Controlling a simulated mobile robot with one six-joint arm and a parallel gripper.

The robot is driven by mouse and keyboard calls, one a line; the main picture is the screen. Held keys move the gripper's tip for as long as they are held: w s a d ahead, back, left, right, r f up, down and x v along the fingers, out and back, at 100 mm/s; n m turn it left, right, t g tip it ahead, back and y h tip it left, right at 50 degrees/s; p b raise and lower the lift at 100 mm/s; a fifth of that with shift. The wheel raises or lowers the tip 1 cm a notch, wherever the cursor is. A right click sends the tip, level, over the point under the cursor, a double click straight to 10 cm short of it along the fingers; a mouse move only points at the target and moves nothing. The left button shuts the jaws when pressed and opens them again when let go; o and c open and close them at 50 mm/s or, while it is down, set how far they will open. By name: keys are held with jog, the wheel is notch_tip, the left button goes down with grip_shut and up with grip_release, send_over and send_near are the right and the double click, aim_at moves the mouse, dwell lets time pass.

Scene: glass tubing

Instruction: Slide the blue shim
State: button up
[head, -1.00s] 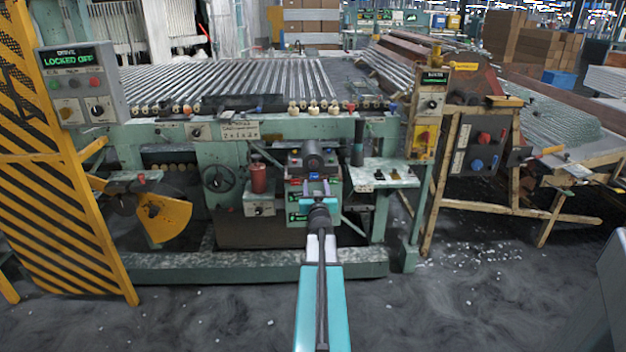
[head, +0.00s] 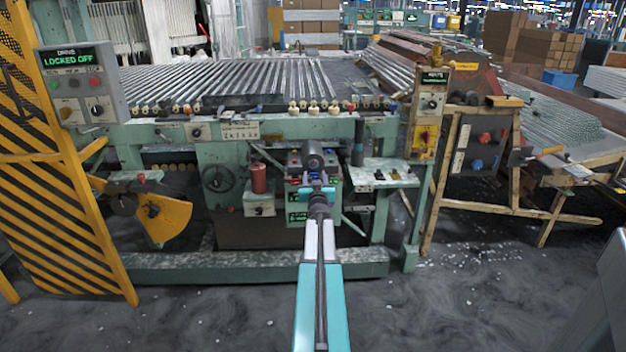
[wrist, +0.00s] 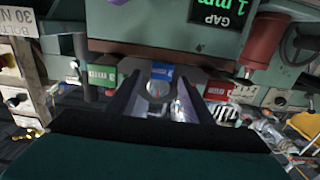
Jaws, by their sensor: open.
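The blue shim (wrist: 162,72) shows in the wrist view as a small blue block with a white mark, just past the gap between my fingertips. In the head view a small blue patch (head: 313,176) shows at the machine's small station, just beyond my gripper. My gripper (wrist: 160,82) is open, with one dark finger on each side of the gap and nothing clearly held. In the head view it (head: 316,186) is small and points at the station. Whether a finger touches the shim I cannot tell.
A green block (wrist: 102,76) and a red block (wrist: 217,90) flank the blue shim. A GAP display (wrist: 222,12) and a red cylinder (wrist: 275,38) are close by.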

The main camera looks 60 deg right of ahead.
grip_shut()
dwell(0.3)
jog(key=shift+s, duration=0.1)
jog(key=v, duration=0.4)
jog(key=shift+s+a+f, duration=0.15)
jog(key=shift+s+a, duration=0.05)
dwell(0.4)
grip_release()
jog(key=shift+s+a, duration=0.1)
